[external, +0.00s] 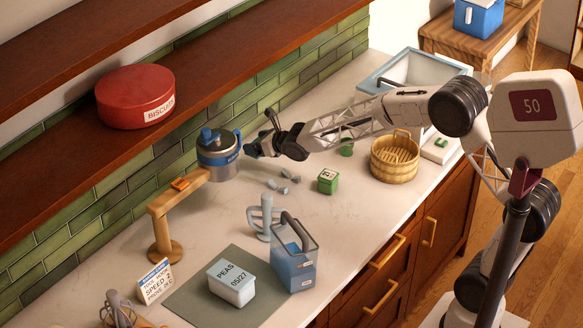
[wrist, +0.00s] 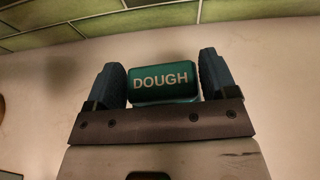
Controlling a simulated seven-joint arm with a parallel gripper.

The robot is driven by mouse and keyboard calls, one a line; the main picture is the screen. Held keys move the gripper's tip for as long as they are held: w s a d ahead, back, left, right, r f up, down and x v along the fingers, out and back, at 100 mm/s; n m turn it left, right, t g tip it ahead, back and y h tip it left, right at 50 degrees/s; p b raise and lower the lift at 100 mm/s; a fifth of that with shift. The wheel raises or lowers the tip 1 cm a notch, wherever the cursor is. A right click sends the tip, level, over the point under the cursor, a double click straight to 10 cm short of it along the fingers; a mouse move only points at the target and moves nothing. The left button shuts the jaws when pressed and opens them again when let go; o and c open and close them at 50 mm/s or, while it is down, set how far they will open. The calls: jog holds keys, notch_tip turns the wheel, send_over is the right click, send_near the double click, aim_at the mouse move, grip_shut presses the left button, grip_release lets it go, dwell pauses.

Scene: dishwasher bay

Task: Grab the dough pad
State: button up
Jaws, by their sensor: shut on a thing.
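The dough pad (wrist: 162,80) is a green block with white letters reading DOUGH. In the wrist view it sits between the two blue fingers of my gripper (wrist: 163,82), which are shut on its sides. In the external view my gripper (external: 252,148) reaches left over the counter, close to a steel and blue canister (external: 218,158). I cannot make out the dough pad there, and I cannot tell whether my gripper touches the canister.
The canister is by a wooden stand (external: 165,220). A green box (external: 327,181), small grey pieces (external: 283,184), a wooden basket (external: 395,158), a blue caddy (external: 294,262) and a PEAS tub (external: 232,283) stand on the counter (external: 350,220). A tiled wall (external: 250,85) runs behind.

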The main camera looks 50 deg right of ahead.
jog(key=shift+r, duration=0.95)
